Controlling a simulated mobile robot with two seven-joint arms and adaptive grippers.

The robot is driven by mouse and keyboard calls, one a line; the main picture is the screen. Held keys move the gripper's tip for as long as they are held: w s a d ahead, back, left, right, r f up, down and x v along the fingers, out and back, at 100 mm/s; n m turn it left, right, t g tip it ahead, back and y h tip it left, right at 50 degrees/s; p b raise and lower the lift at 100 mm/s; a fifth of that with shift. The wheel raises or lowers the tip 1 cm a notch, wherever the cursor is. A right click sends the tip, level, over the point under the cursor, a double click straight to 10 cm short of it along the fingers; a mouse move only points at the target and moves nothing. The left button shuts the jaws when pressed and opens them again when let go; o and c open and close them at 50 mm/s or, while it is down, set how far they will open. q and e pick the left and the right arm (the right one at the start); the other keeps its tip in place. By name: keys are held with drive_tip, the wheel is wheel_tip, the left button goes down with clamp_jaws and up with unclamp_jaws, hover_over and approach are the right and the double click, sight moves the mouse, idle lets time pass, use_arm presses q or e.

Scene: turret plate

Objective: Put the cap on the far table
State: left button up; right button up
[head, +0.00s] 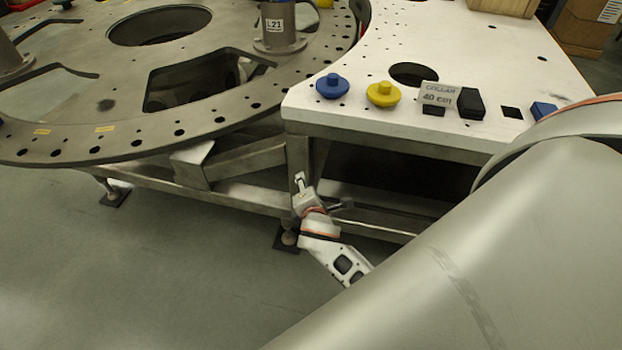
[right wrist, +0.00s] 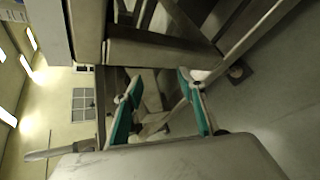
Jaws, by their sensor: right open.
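Two round knobbed caps sit on the near part of the white table (head: 340,112) in the head view: a blue cap (head: 332,86) and, to its right, a yellow cap (head: 383,94). I cannot tell which cap the task means. In the right wrist view my right gripper (right wrist: 160,77) is open, with teal pads and nothing held between them. In the head view my right wrist shows low in front of the white table's leg, below the caps and apart from them. My left gripper is out of view.
A grey label block (head: 440,94), a black block (head: 472,103) and a small blue block (head: 543,110) lie right of the caps. A large round metal plate (head: 120,65) with holes stands at left. The table top behind the caps is mostly clear.

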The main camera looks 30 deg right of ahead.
drive_tip(key=s+a+f+m+y, duration=0.4)
drive_tip(key=s+a+m, duration=0.2)
drive_tip(key=s, duration=0.3)
drive_tip(key=s+a+f+m+y, duration=0.4)
drive_tip(key=s+a+m, duration=0.2)
drive_tip(key=s, duration=0.4)
drive_tip(key=shift+s+f+m+g, duration=0.25)
drive_tip(key=shift+m+g, duration=0.05)
drive_tip(key=shift+m, duration=0.6)
